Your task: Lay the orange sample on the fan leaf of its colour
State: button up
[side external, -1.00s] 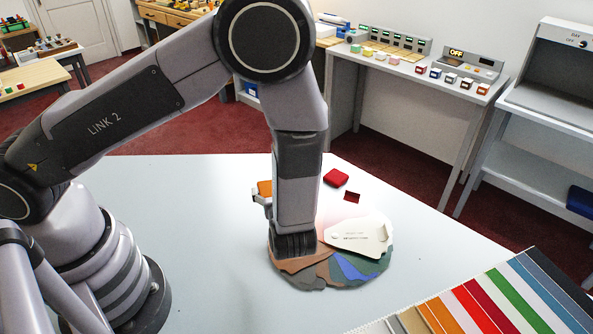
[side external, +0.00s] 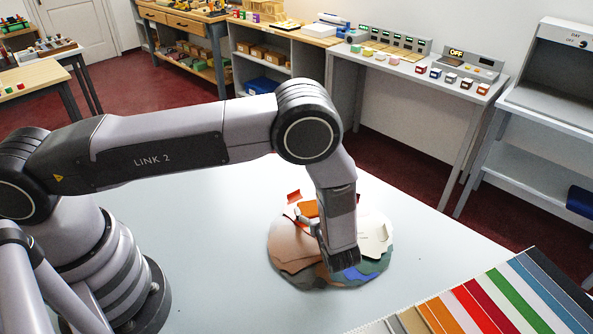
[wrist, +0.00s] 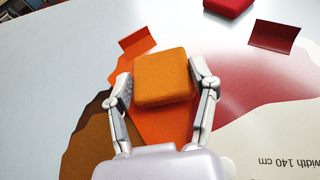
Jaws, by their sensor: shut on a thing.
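My gripper (wrist: 162,90) is shut on the orange sample (wrist: 163,78), a rounded square pad held between its two fingertips in the wrist view. The sample also shows in the side view (side external: 309,208), partly covered by my gripper. Under it in the wrist view is an orange fan leaf (wrist: 150,122), between brown leaves and a dark red one. An upright orange tab (wrist: 137,42) stands at this leaf's far end, just beyond the sample. The sample is low over the leaf; I cannot tell whether they touch.
A red sample (wrist: 228,5) and a dark red tab (wrist: 274,36) lie beyond, to the right. The fan's cream printed leaf (side external: 373,234) is right of my arm. A striped colour chart (side external: 490,300) fills the front right corner. The table's left part is clear.

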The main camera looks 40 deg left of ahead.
jog(key=shift+f, duration=0.15)
jog(key=o, duration=0.8)
